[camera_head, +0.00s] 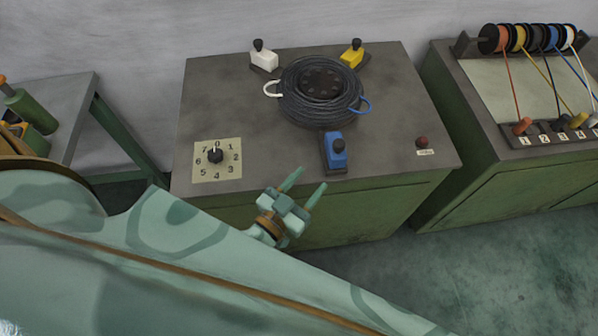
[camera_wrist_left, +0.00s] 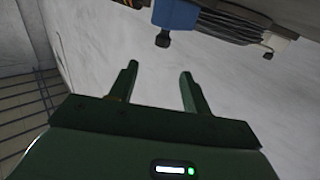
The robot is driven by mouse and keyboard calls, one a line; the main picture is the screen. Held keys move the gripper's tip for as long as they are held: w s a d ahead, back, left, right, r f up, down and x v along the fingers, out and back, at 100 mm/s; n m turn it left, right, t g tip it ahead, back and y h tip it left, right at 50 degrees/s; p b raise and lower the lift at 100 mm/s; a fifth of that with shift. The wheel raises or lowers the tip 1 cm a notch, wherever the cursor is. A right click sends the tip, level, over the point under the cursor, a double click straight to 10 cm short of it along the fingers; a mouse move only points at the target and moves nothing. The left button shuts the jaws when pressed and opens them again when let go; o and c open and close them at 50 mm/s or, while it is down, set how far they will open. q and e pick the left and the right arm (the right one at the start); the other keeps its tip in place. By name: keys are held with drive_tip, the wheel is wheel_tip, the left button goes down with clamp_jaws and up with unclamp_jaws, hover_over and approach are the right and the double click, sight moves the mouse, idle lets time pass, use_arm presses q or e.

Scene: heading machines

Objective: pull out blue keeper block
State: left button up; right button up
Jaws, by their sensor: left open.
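The blue keeper block (camera_head: 335,153) sits at the front of the grey-topped green cabinet, with a dark knob on it. It stands just in front of a coil of black cable (camera_head: 318,92). My left gripper (camera_head: 308,183) is open and empty, in front of the cabinet's front edge, below and left of the blue block in the head view. In the left wrist view the blue block (camera_wrist_left: 175,14) shows at the top edge with its dark knob, beyond the open fingers (camera_wrist_left: 158,82) and apart from them. My right gripper is not in view.
A white block (camera_head: 264,60) and a yellow block (camera_head: 353,55) stand behind the coil. A numbered dial (camera_head: 215,156) is at the left front, a red button (camera_head: 422,142) at the right front. Another cabinet with wire spools (camera_head: 520,38) stands right; a green-legged table (camera_head: 62,100) stands left.

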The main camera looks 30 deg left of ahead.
use_arm(q)
drive_tip(key=s, duration=0.2)
drive_tip(key=shift+s+a, duration=0.25)
drive_tip(key=shift+s, duration=0.15)
drive_tip(key=s+a+f+g, duration=0.1)
drive_tip(key=s+f+g, duration=0.25)
drive_tip(key=f, duration=0.45)
drive_tip(key=s+a+f+m+g+b, duration=0.1)
drive_tip(key=s+f+g, duration=0.2)
drive_tip(key=s+f, duration=0.35)
drive_tip(key=s+a+f+g, duration=0.1)
drive_tip(key=s+f+g, duration=0.15)
drive_tip(key=f, duration=0.75)
drive_tip(key=s+a+f+g+y+b, duration=0.1)
drive_tip(key=s+a+f+g, duration=0.2)
drive_tip(key=s+f, duration=0.4)
drive_tip(key=s+a+f+g+y+b, duration=0.2)
drive_tip(key=s+a+f+g, duration=0.2)
drive_tip(key=s+f, duration=0.4)
drive_tip(key=shift+s+a+m+g, duration=0.3)
drive_tip(key=shift+s+g, duration=0.1)
drive_tip(key=shift+s, duration=0.6)
drive_tip(key=shift+d, duration=0.1)
